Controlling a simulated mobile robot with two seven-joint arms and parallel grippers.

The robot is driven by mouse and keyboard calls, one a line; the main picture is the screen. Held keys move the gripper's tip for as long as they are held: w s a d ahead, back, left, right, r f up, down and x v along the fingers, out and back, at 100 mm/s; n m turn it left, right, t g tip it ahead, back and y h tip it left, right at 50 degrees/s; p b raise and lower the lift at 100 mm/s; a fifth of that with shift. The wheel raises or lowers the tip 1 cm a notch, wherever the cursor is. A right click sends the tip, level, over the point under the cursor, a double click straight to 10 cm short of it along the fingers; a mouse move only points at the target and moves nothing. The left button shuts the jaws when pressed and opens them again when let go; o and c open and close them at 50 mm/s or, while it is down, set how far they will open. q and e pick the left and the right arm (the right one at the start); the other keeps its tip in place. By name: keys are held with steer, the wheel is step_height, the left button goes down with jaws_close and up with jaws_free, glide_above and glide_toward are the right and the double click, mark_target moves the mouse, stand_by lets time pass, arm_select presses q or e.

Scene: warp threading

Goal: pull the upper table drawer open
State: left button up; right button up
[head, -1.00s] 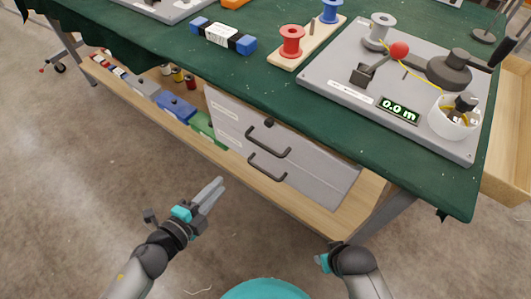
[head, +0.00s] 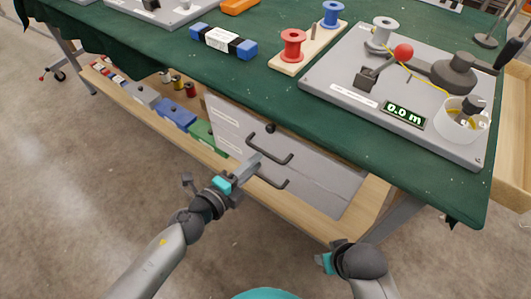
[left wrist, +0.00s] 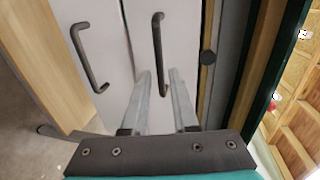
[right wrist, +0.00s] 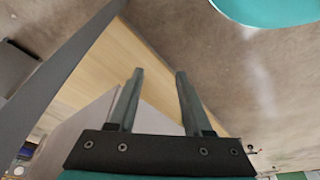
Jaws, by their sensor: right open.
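The upper drawer (head: 310,160) is a light grey front under the green-covered table, and it looks shut. Its dark bar handle (head: 270,152) lies above the lower drawer's handle (head: 268,182). My left gripper (head: 256,163) is at the upper handle with its fingers apart. In the left wrist view, one end of the upper handle (left wrist: 158,50) shows between the left fingertips (left wrist: 160,75); I cannot tell whether they touch it. The lower handle (left wrist: 88,58) is to the left there. My right gripper (right wrist: 158,75) is open and empty, low by the table's right front corner.
A round black knob (head: 270,128) sits just above the upper handle. A wooden shelf (head: 160,118) with coloured boxes runs left of the drawers. The tabletop holds spools and a grey winding device (head: 400,90). The floor in front is clear.

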mark_target(265, 152)
arm_select(q)
steer(key=shift+b+x, duration=0.45)
steer(key=shift+x, duration=2.2)
arm_select(e)
steer(key=shift+w+r, duration=0.25)
steer(key=shift+r, duration=0.85)
arm_select(q)
steer(key=shift+a, duration=0.1)
jaws_close()
